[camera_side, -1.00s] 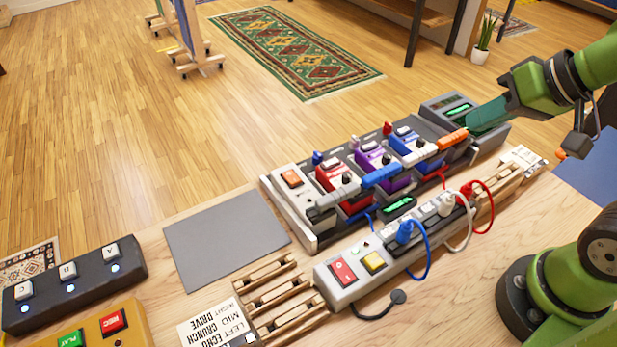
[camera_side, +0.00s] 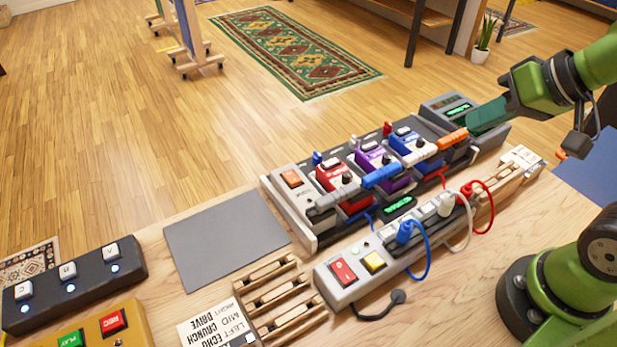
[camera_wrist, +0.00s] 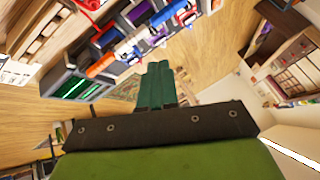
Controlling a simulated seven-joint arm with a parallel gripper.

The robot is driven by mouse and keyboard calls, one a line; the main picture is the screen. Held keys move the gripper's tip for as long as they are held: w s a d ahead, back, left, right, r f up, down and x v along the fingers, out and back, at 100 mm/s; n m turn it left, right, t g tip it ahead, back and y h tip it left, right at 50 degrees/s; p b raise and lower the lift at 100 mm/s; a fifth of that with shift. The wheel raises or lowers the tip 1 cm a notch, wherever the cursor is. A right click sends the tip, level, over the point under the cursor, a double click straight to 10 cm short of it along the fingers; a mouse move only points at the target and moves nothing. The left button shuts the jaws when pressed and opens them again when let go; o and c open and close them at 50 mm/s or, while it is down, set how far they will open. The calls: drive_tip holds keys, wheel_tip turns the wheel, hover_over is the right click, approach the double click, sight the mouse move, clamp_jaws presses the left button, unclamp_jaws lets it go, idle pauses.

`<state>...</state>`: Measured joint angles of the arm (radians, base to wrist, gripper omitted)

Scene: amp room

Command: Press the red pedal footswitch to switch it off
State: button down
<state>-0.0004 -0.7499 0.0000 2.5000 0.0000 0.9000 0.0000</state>
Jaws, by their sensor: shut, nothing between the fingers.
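The red pedal (camera_side: 334,177) sits on the dark pedalboard (camera_side: 300,222) in the side view, left of the purple pedal (camera_side: 370,160) and the blue pedal (camera_side: 408,143). It has a dark knob, and a grey bar crosses its near end, partly hiding it. Whether its light is on is too small to tell. My gripper (camera_side: 487,117) is at the right end of the board, over the grey unit with a green display, well apart from the red pedal. Its teal fingers are shut and empty, side by side in the wrist view (camera_wrist: 157,85).
A power strip (camera_side: 345,292) with a red switch, yellow button and blue, white and red cables lies in front of the board. A grey unit with an orange button (camera_side: 292,178) stands left of the red pedal. A grey mat (camera_side: 225,240) lies bare further left.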

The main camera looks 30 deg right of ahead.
drive_tip(key=m+y, duration=0.4)
drive_tip(key=m, duration=1.1)
hover_over(335, 164)
wheel_tip(335, 164, down, 7)
drive_tip(key=shift+f, duration=0.15)
drive_tip(key=shift+f, duration=4.35)
drive_tip(key=shift+f, duration=0.4)
